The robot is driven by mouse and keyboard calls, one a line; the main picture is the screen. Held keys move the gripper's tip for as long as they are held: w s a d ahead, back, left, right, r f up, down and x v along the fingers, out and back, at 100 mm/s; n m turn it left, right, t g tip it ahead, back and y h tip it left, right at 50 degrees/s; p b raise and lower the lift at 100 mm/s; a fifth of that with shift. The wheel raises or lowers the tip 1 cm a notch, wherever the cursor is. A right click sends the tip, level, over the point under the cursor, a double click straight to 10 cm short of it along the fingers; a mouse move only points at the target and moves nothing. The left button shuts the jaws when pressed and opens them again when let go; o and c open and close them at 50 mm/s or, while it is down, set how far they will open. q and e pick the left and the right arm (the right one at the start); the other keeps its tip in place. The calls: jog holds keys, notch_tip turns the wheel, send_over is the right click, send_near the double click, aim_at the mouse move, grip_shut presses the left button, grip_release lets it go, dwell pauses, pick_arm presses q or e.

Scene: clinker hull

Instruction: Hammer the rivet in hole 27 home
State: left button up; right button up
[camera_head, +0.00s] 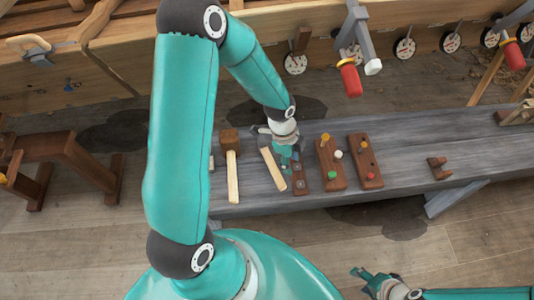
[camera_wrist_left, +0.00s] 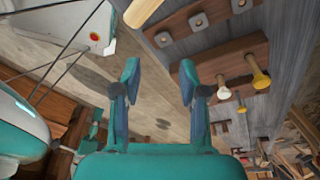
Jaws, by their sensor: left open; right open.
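The wooden hull (camera_head: 120,70) runs along the top of the head view; I cannot make out hole 27 or its rivet. A mallet with a brown block head (camera_head: 229,139) and pale handle lies on the grey bench (camera_head: 430,140). A second hammer, with a pale handle (camera_head: 273,172), lies to its right; my left arm partly hides its head. My left gripper (camera_head: 289,157) is over the bench near that handle, open and empty. Its spread fingers show in the left wrist view (camera_wrist_left: 159,82). My right gripper (camera_head: 369,276) is open and empty, in front of the bench.
A dark block with square metal pieces (camera_wrist_left: 195,20) and a block with coloured pegs (camera_head: 330,163) are beside my left gripper. Another peg block (camera_head: 366,161) stands further right. Red-handled clamps (camera_head: 350,78) hang from the hull. The bench's right part is mostly clear.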

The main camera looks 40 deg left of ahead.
aim_at(267, 152)
pick_arm(q)
jog(key=a+m+b, duration=0.2)
jog(key=a, duration=0.1)
jog(key=a+f+m+y+b, duration=0.1)
jog(key=a+m+b, duration=0.1)
jog(key=a+m, duration=0.1)
jog(key=w+a+m+y+b, duration=0.1)
jog(key=a+m+b, duration=0.1)
jog(key=a, duration=0.2)
jog(key=shift+f, duration=0.3)
jog(key=shift+a+r+m+y+b, duration=0.1)
jog(key=shift+a+m+y+b, duration=0.3)
jog(key=shift+m, duration=0.2)
notch_tip(267, 152, down, 7)
jog(key=b, duration=0.6)
jog(key=shift+r, duration=0.2)
jog(key=shift+f+b, duration=0.8)
jog(key=shift+f, duration=0.25)
pick_arm(e)
notch_tip(267, 152, down, 17)
pick_arm(q)
jog(key=shift+c, duration=0.4)
grip_shut()
jog(key=shift+r, duration=0.2)
pick_arm(e)
jog(key=shift+r, duration=0.1)
